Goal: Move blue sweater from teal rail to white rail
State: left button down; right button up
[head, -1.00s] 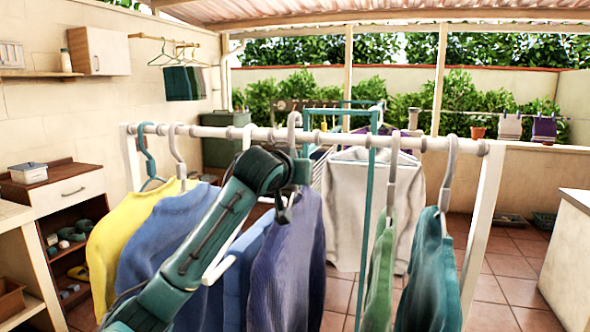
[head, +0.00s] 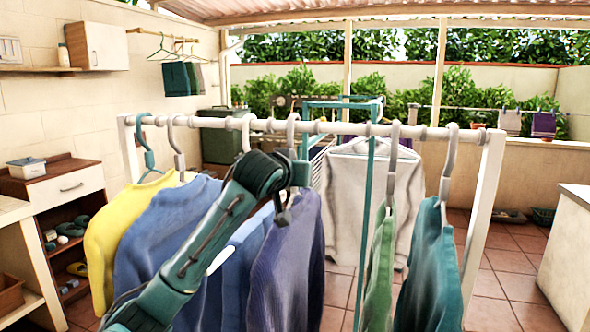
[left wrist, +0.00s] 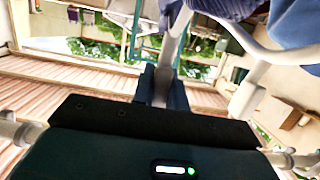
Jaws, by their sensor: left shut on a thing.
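A dark blue-violet sweater (head: 287,265) hangs at the middle of the white rail (head: 340,127) in the head view, its pale hook at the rail. My left gripper (head: 287,190) is at its hanger, just under the rail. The left wrist view shows the left gripper (left wrist: 161,88) shut on the pale hanger neck (left wrist: 163,82), with violet cloth beyond. A medium blue sweater (head: 155,245) and another blue garment (head: 238,262) hang to the left, partly behind my arm. The teal rail (head: 367,190) stands behind the white one. My right gripper is not in view.
A yellow garment (head: 110,235) hangs at the left end of the white rail. A green garment (head: 380,265) and a teal one (head: 430,265) hang toward the right end. A pale garment (head: 360,200) hangs behind. Rail space is free between the dark sweater and the green garment.

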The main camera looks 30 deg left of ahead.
pick_arm(q)
jog(key=c, duration=1.5)
grip_release()
jog(key=shift+o, duration=0.9)
jog(key=shift+s+f, duration=0.1)
jog(key=shift+f, duration=0.05)
jog(key=f+v, duration=0.1)
jog(key=v, duration=0.6)
jog(key=f+v, duration=0.1)
jog(key=v, duration=0.3)
jog(key=shift+s+d+f, duration=0.15)
jog(key=shift+s+f, duration=0.05)
jog(key=shift+s, duration=0.4)
